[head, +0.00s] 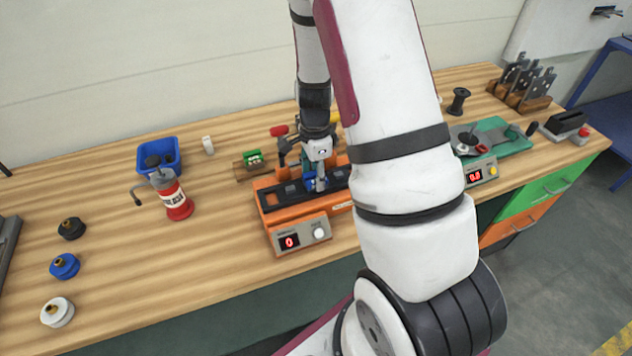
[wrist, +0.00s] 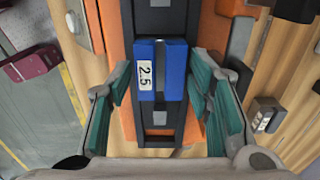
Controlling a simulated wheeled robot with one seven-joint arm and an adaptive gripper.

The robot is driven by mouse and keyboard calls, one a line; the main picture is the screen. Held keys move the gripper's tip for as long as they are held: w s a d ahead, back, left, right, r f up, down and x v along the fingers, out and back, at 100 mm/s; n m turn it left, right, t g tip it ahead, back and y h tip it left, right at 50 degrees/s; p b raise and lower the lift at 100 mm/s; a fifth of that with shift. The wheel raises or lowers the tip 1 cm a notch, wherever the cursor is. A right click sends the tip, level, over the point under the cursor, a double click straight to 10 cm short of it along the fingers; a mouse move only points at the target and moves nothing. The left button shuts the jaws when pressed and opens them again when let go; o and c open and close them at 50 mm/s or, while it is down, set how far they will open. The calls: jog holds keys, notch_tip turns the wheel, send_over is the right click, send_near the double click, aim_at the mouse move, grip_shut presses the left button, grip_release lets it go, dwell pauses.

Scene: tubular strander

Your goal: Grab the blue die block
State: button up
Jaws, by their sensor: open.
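The blue die block (wrist: 172,70) carries a white label reading 2.5. In the wrist view it sits on the dark channel (wrist: 160,20) of an orange machine. My gripper (wrist: 160,95) is open, with one teal-padded finger to each side of the channel and the block between or just beyond the fingertips. I see gaps between the fingers and the block. In the head view the gripper (head: 318,183) points down over the orange machine (head: 272,222), and a bit of the blue block (head: 310,182) shows beside it, mostly hidden.
A blue bin (head: 140,160), a red grease can (head: 178,205) and several round capped parts (head: 65,266) are on the wooden bench to the left. A green machine (head: 508,140) stands to the right. My arm hides part of the bench.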

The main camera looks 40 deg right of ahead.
jog(key=c, duration=1.1)
grip_shut()
jog(key=shift+w+r, duration=0.1)
jog(key=shift+r, duration=0.1)
